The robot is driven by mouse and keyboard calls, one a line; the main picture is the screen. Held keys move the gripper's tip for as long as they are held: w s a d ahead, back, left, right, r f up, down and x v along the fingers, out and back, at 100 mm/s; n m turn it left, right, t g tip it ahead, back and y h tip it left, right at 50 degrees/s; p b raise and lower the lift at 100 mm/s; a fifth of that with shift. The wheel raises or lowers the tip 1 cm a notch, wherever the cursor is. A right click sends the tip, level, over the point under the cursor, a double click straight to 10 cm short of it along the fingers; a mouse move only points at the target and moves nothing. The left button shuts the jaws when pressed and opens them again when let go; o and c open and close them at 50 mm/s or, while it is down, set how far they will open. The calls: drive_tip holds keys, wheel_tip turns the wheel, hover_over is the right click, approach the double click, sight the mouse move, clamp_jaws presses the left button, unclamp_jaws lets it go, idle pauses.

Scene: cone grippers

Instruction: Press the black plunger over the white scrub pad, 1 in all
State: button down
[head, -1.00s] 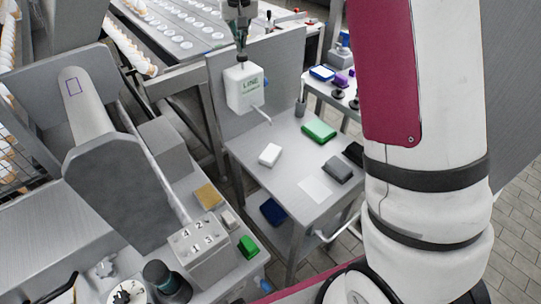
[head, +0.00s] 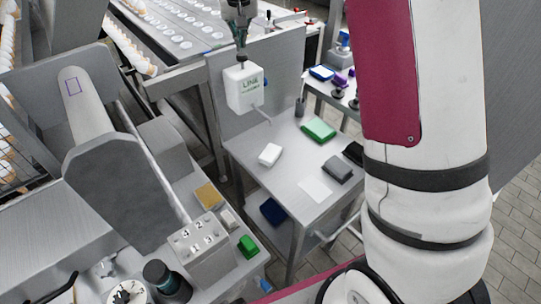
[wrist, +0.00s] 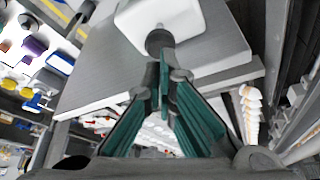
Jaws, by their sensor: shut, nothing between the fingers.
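The white dispenser (head: 244,90), marked LINE, is fixed to the grey upright panel, with a thin spout slanting down to the right. My gripper (head: 241,48) points down directly over its top, fingers together and holding nothing. In the wrist view my gripper (wrist: 165,68) has its green-padded fingers closed, with the tips at the black plunger (wrist: 159,41) on the white dispenser body (wrist: 185,20). Whether they touch it or how far it is pressed, I cannot tell. The white scrub pad (head: 270,154) lies on the grey table (head: 262,182), below the spout; its top looks plain white.
A green pad (head: 319,129), a dark grey pad (head: 337,169) and a white sheet (head: 315,190) lie on the same table. The grey panel (head: 285,75) rises behind the dispenser. My arm blocks the right side.

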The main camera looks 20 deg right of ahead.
drive_tip(key=shift+f, duration=0.1)
drive_tip(key=shift+f+b, duration=0.35)
drive_tip(key=shift+f, duration=1.05)
drive_tip(key=shift+r, duration=1.4)
drive_tip(key=shift+r+p, duration=0.1)
drive_tip(key=shift+p, duration=0.2)
drive_tip(key=shift+r+p, duration=0.45)
drive_tip(key=shift+r, duration=2.5)
